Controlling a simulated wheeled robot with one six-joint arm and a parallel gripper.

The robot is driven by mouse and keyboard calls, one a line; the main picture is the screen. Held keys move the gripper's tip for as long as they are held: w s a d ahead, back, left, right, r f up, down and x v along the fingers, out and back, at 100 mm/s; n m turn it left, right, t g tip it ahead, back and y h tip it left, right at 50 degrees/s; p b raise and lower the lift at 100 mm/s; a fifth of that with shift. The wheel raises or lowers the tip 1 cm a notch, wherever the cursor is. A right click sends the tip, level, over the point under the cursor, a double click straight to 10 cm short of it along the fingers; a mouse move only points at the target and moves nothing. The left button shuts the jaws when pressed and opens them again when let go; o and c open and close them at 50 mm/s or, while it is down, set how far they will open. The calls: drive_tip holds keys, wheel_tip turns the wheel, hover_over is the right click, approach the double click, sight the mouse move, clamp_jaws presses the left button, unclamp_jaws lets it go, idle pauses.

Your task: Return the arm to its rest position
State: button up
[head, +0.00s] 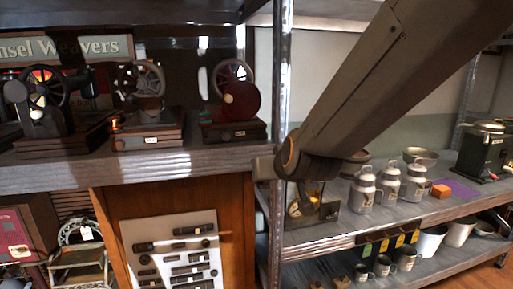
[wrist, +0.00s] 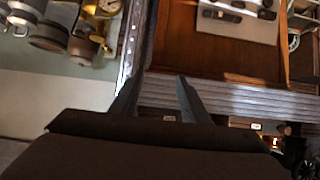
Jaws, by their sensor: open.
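My arm crosses the head view from the upper right down to a joint in front of the shelf post; its far end is hidden there, and I cannot make out the fingers in that view. In the wrist view my gripper (wrist: 160,80) has its two dark fingers apart with nothing between them. The wrist picture looks upside down, with the wooden shelf edge (wrist: 235,98) beyond the fingers at right.
A metal post (head: 281,75) stands close to my arm. Small wheeled machines (head: 233,100) stand on the left shelf. Metal milk cans (head: 363,190), an orange block (head: 441,191) and a dark machine (head: 486,150) stand on the right shelf. Mugs (head: 383,265) are below.

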drive_tip(key=s+d+f+m+g+h, duration=0.3)
drive_tip(key=s+d+f+g, duration=0.7)
drive_tip(key=s+d+f, duration=0.7)
drive_tip(key=s, duration=0.3)
drive_tip(key=shift+s+d+f+g, duration=0.15)
drive_tip(key=shift+d+f+g, duration=0.25)
drive_tip(key=shift+c, duration=1)
drive_tip(key=shift+d, duration=0.1)
drive_tip(key=shift+c, duration=0.4)
